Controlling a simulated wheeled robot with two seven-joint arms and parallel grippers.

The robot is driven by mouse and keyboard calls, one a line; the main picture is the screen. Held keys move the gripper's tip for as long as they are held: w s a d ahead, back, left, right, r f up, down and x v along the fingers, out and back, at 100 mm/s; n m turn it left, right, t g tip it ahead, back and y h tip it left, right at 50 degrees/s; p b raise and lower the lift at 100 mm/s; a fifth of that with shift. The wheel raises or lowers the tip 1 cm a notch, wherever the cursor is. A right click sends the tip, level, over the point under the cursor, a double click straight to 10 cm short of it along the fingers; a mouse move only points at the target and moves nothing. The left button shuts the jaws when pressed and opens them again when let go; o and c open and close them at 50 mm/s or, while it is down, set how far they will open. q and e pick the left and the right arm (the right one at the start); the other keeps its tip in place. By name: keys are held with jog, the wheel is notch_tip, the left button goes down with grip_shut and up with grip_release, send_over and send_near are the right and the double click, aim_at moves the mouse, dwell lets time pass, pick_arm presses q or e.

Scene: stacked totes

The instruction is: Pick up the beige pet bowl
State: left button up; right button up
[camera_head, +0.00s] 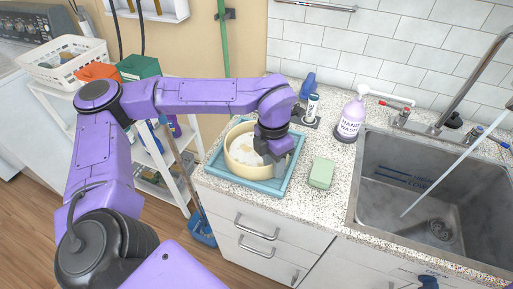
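The beige pet bowl (239,168) sits in a blue tray (271,188) on the speckled counter, left of the sink. Its inside looks whitish with brownish marks. My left arm reaches over from the left, and my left gripper (274,158) points down at the bowl's right side. The gripper covers part of the bowl's right rim. I cannot tell whether its fingers are open or shut on the rim. My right gripper is not in view.
A green sponge (321,173) lies right of the tray. A hand wash bottle (351,117) and a small white tube (312,107) stand behind. The sink (412,190) is at the right. A white shelf cart with a basket (62,62) stands at the left.

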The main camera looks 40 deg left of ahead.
pick_arm(q)
grip_shut()
